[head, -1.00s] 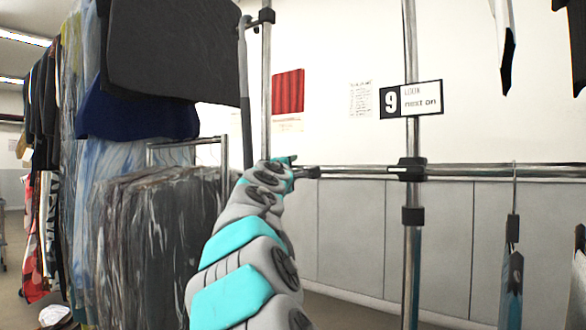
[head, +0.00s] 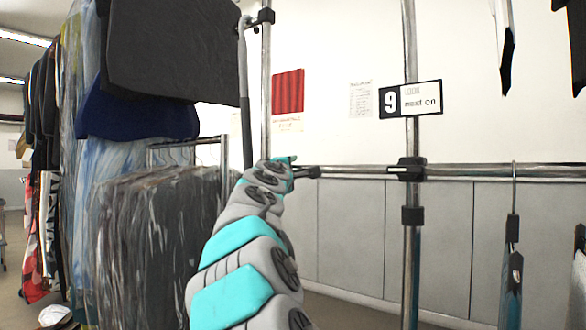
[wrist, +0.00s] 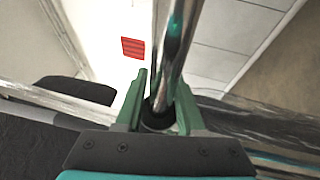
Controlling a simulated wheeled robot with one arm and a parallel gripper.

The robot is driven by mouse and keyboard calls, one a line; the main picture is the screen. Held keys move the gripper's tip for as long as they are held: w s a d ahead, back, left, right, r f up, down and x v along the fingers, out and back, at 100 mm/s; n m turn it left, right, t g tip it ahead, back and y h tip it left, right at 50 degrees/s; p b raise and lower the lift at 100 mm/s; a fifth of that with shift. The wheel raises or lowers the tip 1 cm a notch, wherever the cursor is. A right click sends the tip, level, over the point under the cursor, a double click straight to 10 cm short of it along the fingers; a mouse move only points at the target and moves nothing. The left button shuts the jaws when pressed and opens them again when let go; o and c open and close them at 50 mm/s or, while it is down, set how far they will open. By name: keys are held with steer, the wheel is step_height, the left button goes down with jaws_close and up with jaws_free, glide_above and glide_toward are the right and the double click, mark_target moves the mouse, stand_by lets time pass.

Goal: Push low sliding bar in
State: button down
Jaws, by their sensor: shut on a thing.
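The low bar (head: 350,171) is a chrome rail running level across the head view, through a black clamp (head: 406,170) on an upright post. In the wrist view a chrome bar (wrist: 178,40) runs up and away between the green fingers of my gripper (wrist: 161,88). My gripper is shut on this bar near its dark collared end (wrist: 157,122). In the head view my arm reaches to the bar's left end, and the arm hides most of the gripper.
Dark hanging garments (head: 160,230) and a black cloth (head: 175,50) crowd the left of my arm. An upright post (head: 411,250) carries a sign marked 9 (head: 410,99). A hanger with a blue garment (head: 512,255) hangs at right. A pale wall stands behind.

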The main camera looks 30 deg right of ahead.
mark_target(336, 167)
steer(key=shift+f, duration=0.1)
stand_by(0.3)
steer(key=s+d, duration=0.1)
steer(key=s, duration=0.2)
steer(key=s+d, duration=0.1)
steer(key=s, duration=0.3)
steer(key=s+d, duration=0.2)
steer(key=s, duration=0.2)
steer(key=shift+s, duration=0.45)
steer(key=c, duration=0.7)
jaws_free()
